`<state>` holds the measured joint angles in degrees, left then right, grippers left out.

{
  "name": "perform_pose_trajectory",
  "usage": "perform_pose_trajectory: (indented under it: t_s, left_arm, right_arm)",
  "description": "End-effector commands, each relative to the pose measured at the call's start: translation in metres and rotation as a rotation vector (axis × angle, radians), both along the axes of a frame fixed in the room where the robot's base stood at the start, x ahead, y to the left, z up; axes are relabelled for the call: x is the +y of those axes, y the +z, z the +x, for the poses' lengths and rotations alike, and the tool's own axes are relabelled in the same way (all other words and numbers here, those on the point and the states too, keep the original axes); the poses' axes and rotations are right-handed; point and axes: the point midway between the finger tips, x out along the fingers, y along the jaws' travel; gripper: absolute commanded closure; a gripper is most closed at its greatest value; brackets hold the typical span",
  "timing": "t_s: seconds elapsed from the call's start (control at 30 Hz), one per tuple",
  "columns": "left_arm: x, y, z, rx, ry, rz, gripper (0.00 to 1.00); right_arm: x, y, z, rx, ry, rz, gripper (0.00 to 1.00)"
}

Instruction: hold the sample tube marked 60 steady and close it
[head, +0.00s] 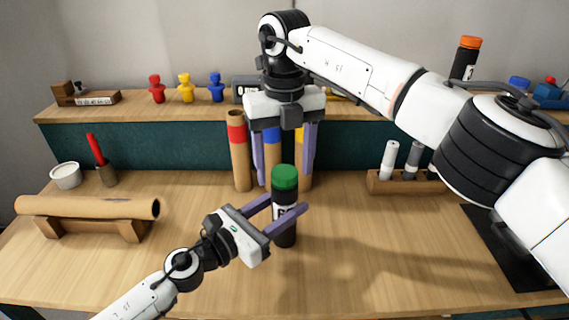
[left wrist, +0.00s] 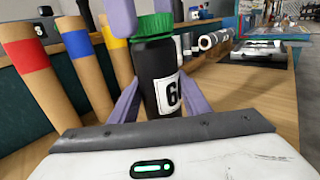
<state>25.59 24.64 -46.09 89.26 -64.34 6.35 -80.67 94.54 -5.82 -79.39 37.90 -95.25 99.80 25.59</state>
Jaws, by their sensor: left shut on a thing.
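The sample tube (head: 284,232) is black with a white label and stands upright on the desk. In the left wrist view the tube (left wrist: 156,67) shows a "6" and part of another digit. A green cap (head: 285,177) sits on its top; the cap also shows in the left wrist view (left wrist: 152,25). I cannot tell how tightly it sits. My left gripper (head: 287,204) is shut on the tube's body, below the cap.
Several cardboard tubes with red (head: 237,133), blue and yellow bands stand just behind. A cardboard roll (head: 85,207) lies on a wooden stand at left. A wooden pen holder (head: 400,184) is at right. A shelf (head: 190,107) runs along the back. The front desk is clear.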

Motion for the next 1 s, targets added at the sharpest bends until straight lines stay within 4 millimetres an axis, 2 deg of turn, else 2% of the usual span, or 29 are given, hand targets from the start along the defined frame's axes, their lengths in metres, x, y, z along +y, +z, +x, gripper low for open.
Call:
perform_pose_trajectory:
  t_s: [0.27,0.63,0.8,1.0]
  left_arm:
    - [0.000,0.000,0.000,0.001,0.000,0.001,1.00]
    - [0.000,-0.001,0.000,0.000,0.000,0.001,1.00]
    - [0.000,-0.001,0.000,0.000,0.000,0.001,1.00]
    - [0.000,0.000,0.000,0.000,0.000,0.001,1.00]
  right_arm:
    - [0.000,0.004,0.000,-0.002,0.001,0.001,0.38]
    - [0.001,0.061,0.000,-0.003,-0.001,0.001,0.38]
    - [0.000,0.074,0.000,-0.001,0.000,0.000,0.38]
    - [0.000,0.075,0.000,0.000,0.002,0.000,0.38]
